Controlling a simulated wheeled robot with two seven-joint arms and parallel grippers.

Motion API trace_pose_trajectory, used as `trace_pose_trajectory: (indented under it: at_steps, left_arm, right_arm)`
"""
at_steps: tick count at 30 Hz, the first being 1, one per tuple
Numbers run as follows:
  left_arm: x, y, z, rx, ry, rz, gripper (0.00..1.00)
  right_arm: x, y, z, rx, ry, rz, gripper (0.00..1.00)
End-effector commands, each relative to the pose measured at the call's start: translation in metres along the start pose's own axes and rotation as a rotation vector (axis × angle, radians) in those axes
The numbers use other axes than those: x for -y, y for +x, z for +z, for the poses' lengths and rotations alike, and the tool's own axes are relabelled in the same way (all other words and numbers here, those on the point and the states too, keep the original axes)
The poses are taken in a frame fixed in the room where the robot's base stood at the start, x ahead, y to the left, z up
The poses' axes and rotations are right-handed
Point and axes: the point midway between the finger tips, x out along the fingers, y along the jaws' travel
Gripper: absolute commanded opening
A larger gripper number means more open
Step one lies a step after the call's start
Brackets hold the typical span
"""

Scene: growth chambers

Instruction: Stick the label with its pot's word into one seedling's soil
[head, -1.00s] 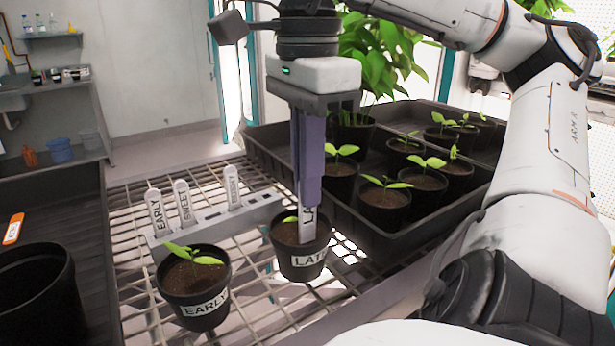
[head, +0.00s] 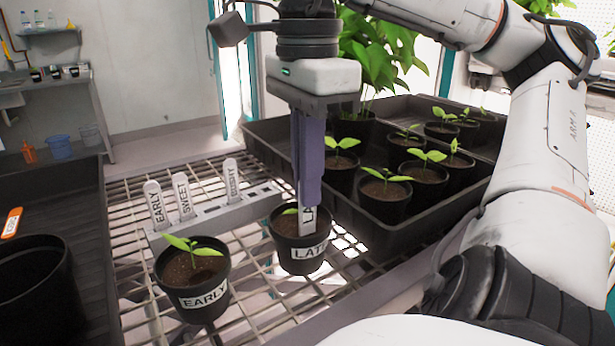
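My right gripper (head: 309,200) points straight down over the black pot marked LATE (head: 303,266). Its fingers are closed on an upright white label (head: 307,224), on which "LA" shows; the fingers cover the rest of the word. The label's lower end meets the soil in the LATE pot, beside a small seedling (head: 289,211) partly hidden behind it. To the left stands a pot marked EARLY (head: 204,299) with a green seedling (head: 192,246) and no label in its soil. My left gripper is not in view.
A grey rack (head: 218,212) behind the pots holds upright labels EARLY (head: 156,204), SWEET (head: 183,196) and one less readable (head: 232,180). A black tray (head: 345,222) of several seedling pots is at right. An empty black pot (head: 38,285) is at left. The wire bench is open between.

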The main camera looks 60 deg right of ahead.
Motion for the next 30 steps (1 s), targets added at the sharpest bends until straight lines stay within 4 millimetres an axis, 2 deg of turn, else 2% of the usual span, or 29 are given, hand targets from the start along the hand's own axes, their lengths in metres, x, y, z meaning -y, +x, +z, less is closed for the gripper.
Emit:
trace_pose_trajectory:
  at_steps: [14, 23, 24, 27, 30]
  left_arm:
    - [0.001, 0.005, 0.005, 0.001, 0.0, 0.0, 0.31]
    - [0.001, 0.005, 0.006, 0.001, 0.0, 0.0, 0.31]
    - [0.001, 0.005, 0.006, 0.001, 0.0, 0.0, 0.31]
    - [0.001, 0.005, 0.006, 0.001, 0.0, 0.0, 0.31]
    - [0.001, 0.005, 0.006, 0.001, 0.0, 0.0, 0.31]
  right_arm:
    - [0.0, 0.011, 0.0, 0.001, 0.0, 0.0, 0.0]
    - [0.0, 0.012, 0.0, 0.0, 0.0, 0.0, 0.0]
    - [0.0, 0.012, 0.0, 0.0, 0.0, 0.0, 0.1]
    - [0.0, 0.012, 0.0, 0.0, 0.0, 0.0, 0.25]
    - [0.0, 0.012, 0.0, 0.0, 0.0, 0.0, 0.25]
